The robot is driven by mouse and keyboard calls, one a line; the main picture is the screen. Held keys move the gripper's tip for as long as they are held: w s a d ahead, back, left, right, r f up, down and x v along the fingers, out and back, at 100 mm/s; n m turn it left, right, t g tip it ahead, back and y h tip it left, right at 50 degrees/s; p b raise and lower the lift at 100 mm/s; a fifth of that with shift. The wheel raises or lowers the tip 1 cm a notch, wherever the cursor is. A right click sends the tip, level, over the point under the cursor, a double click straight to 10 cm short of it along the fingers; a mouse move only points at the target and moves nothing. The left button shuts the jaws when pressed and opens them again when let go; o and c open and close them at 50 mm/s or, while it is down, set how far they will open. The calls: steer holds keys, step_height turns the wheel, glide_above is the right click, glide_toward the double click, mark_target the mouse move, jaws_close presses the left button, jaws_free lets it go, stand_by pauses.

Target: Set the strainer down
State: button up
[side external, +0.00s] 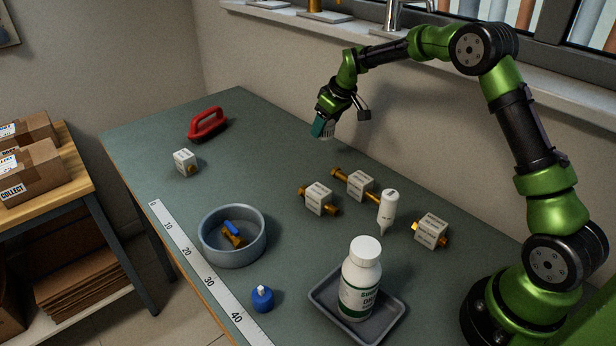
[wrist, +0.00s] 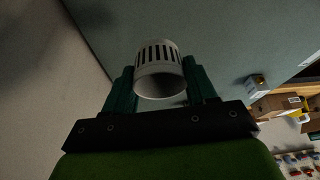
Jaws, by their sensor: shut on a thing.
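The strainer (wrist: 160,72) is a pale, short cylinder with dark slots along its side and an open round end. In the wrist view it sits between the two teal fingers of my gripper (wrist: 161,85), which are shut on it.
A red-handled brush (side external: 207,122) lies far left. Several white-boxed brass fittings (side external: 320,198) stand nearer my base. A grey bowl (side external: 233,237) holds a brass and blue piece. A white bottle (side external: 361,278) stands in a grey tray (side external: 325,308). The table between brush and fittings is clear.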

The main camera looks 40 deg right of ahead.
steer(key=s+a+n+g+y, duration=0.15)
steer(key=a+n, duration=0.55)
steer(key=a, duration=1.3)
steer(key=shift+y, duration=0.55)
steer(key=f, duration=0.3)
steer(key=a+f, duration=0.1)
steer(key=shift+s+f, duration=0.35)
steer(key=shift+f, duration=0.05)
steer(key=shift+d+f, duration=0.1)
steer(key=shift+f, duration=2.2)
steer(key=o, duration=1)
steer(key=shift+f, duration=0.1)
